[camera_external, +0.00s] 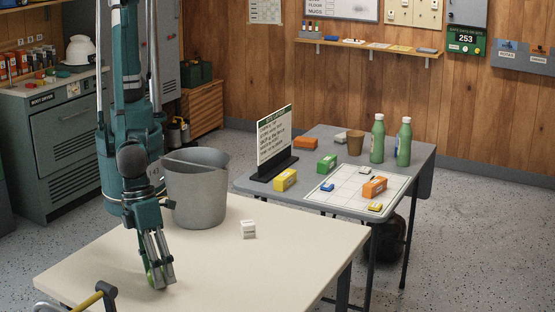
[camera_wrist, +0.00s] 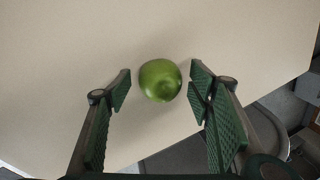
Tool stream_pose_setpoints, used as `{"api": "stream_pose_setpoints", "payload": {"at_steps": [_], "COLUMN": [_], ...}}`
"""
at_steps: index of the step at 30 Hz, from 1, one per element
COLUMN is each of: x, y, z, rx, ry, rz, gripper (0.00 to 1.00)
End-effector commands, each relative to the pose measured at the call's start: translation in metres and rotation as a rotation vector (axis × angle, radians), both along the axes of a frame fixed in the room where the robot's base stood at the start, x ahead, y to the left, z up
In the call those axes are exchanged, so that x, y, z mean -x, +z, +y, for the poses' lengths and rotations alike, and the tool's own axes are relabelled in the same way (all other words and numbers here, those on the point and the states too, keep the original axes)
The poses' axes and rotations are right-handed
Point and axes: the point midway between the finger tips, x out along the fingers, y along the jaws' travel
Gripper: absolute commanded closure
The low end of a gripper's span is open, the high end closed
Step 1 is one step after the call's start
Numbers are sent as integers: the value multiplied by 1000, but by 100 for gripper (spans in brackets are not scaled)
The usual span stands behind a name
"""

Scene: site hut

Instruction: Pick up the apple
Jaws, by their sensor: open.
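A green apple (camera_wrist: 160,80) lies on the cream table (camera_wrist: 60,50), between and slightly beyond my fingertips in the wrist view. My gripper (camera_wrist: 160,88) is open, with one green padded finger on each side of the apple and a gap on both sides. In the external view my gripper (camera_external: 160,274) is low over the table (camera_external: 290,262), pointing down. The apple (camera_external: 151,279) is mostly hidden behind the fingers there, with only a green edge showing.
A grey bucket (camera_external: 195,195) stands on the table behind my gripper. The table's right side is clear. A second grey table (camera_external: 330,205) holds boxes and bottles.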

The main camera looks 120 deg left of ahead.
Motion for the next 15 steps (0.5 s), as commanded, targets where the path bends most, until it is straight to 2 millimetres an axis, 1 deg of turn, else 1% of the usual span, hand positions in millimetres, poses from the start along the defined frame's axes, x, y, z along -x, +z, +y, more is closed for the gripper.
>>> {"api": "stream_pose_setpoints", "payload": {"at_steps": [15], "x": [0], "y": [0], "z": [0], "rx": [0], "ry": [0], "rz": [0], "gripper": [48]}}
